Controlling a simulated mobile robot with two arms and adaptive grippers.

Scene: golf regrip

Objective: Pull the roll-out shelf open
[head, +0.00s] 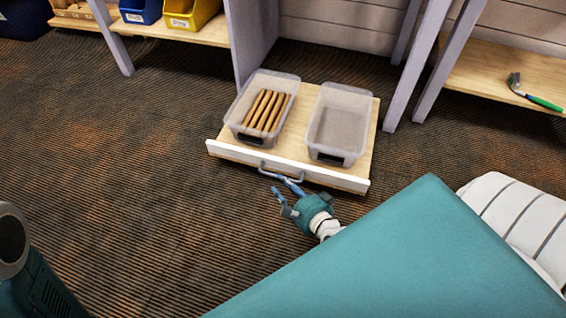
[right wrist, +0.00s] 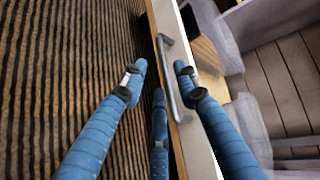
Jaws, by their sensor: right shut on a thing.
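The roll-out shelf (head: 294,149) is a light wood board low over the carpet, standing out from under the bench, with a white front edge (head: 340,181). A grey bar handle (head: 265,171) is fixed to that front. It also shows in the right wrist view (right wrist: 168,75), running between my blue fingers. My right gripper (head: 284,188) is at the handle in front of the shelf, shut on it; its fingers (right wrist: 160,78) lie on either side of the bar. My left gripper is not in view.
On the shelf stand a clear bin (head: 243,133) with several brown sticks and another clear bin (head: 340,118) that looks empty. Grey bench legs (head: 418,75) rise to the right. A green-handled tool (head: 540,102) lies on another shelf. The carpet (head: 130,190) left is clear.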

